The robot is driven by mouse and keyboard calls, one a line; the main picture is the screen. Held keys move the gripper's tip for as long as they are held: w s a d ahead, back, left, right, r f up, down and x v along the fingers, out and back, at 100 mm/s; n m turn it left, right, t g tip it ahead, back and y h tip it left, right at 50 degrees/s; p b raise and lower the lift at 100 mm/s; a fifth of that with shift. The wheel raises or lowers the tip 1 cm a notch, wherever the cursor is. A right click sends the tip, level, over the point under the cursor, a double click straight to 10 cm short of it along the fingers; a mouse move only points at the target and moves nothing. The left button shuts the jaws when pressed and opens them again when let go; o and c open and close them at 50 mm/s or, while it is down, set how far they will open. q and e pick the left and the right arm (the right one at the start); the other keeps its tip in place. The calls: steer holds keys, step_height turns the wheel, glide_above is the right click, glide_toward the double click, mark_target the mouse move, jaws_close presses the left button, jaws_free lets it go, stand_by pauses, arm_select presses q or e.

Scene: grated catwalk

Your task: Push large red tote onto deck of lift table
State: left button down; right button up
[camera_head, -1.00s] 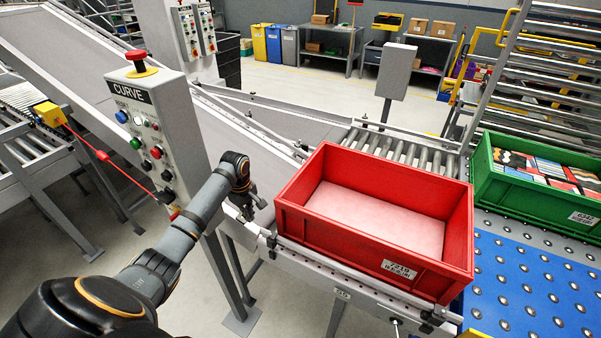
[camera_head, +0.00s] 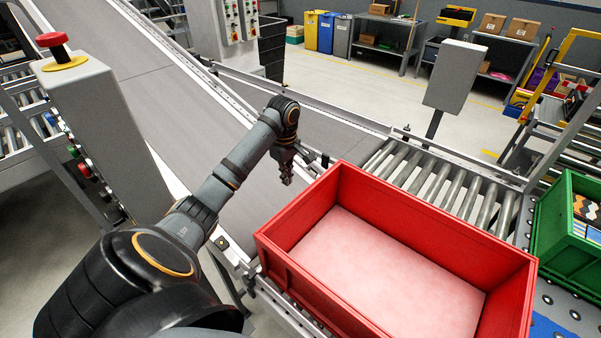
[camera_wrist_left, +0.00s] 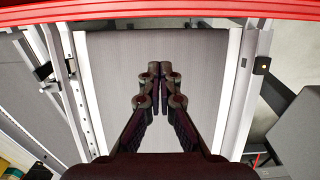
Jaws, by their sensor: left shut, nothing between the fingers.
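The large red tote (camera_head: 330,292) is open and looks empty. It sits upright on the conveyor in the head view, its far left corner near my left gripper. The tote's red rim (camera_wrist_left: 200,9) also crosses the top of the left wrist view. My left gripper (camera_head: 287,180) hangs over the grey belt just left of the tote, apart from it. In the left wrist view its fingers (camera_wrist_left: 160,70) are shut together with nothing between them. The lift table's deck, blue with metal balls (camera_head: 546,328), shows only in part at the lower right. My right gripper is not in view.
A green tote (camera_head: 563,255) with packed goods stands at the right edge. Steel rollers (camera_head: 440,180) lie behind the red tote. A grey control post (camera_head: 105,130) with a red button stands left of my arm. A grey box on a post (camera_head: 455,77) stands beyond the rollers.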

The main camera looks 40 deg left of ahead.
mark_target(298, 205)
arm_select(q)
steer(key=d+f+p, duration=0.2)
steer(key=d+f, duration=0.2)
steer(key=f, duration=0.5)
steer(key=shift+f, duration=0.4)
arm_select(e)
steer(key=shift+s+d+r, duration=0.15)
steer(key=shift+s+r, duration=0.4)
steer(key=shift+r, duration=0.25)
